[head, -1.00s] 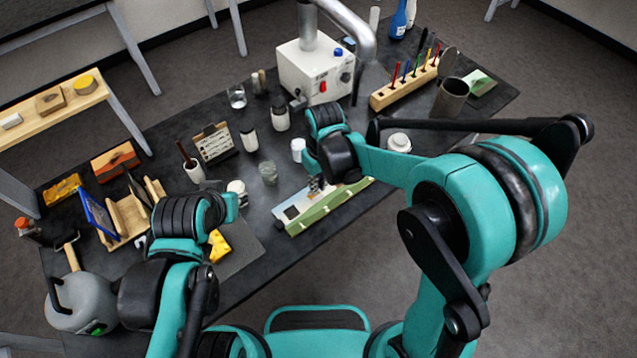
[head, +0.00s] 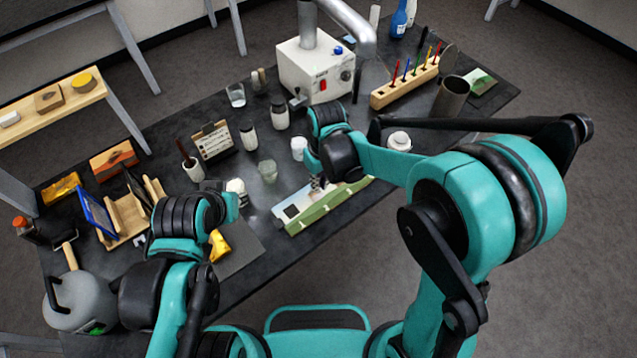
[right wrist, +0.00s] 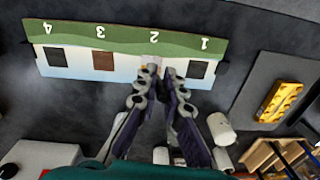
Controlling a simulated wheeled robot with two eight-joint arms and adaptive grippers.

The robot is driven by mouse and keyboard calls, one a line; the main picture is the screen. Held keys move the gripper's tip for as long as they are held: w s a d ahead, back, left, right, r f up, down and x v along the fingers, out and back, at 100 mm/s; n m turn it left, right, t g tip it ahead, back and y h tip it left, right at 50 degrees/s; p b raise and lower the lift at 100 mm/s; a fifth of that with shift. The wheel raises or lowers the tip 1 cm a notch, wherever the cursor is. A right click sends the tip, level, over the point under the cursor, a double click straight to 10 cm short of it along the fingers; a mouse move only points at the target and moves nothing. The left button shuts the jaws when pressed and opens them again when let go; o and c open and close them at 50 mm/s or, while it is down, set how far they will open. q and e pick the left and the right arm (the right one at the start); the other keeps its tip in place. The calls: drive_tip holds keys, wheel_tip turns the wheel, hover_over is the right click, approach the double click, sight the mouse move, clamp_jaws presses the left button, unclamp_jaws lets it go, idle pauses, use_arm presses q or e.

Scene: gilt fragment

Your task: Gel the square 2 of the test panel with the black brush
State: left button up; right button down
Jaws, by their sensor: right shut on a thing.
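The test panel (head: 290,211) lies near the front edge of the dark table, with a green strip along one side. In the right wrist view the panel (right wrist: 75,33) appears upside down, numbered 4, 3, 2, 1 from left to right. Squares 4 (right wrist: 55,56), 3 (right wrist: 103,61) and 1 (right wrist: 198,69) show; square 2 is hidden behind my fingers. My right gripper (right wrist: 158,72) is shut at square 2, and also shows in the head view (head: 318,184). The black brush in it is almost wholly hidden; contact cannot be told. My left gripper is hidden behind its arm.
A wooden block (head: 405,84) holds several coloured brushes at the back right. A white machine (head: 314,68) stands at the back. A glass jar (head: 267,171) and white-capped containers stand just behind the panel.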

drive_tip(key=shift+s+a, duration=0.1)
drive_tip(key=shift+a, duration=0.1)
drive_tip(key=shift+b, duration=0.55)
idle(3.9)
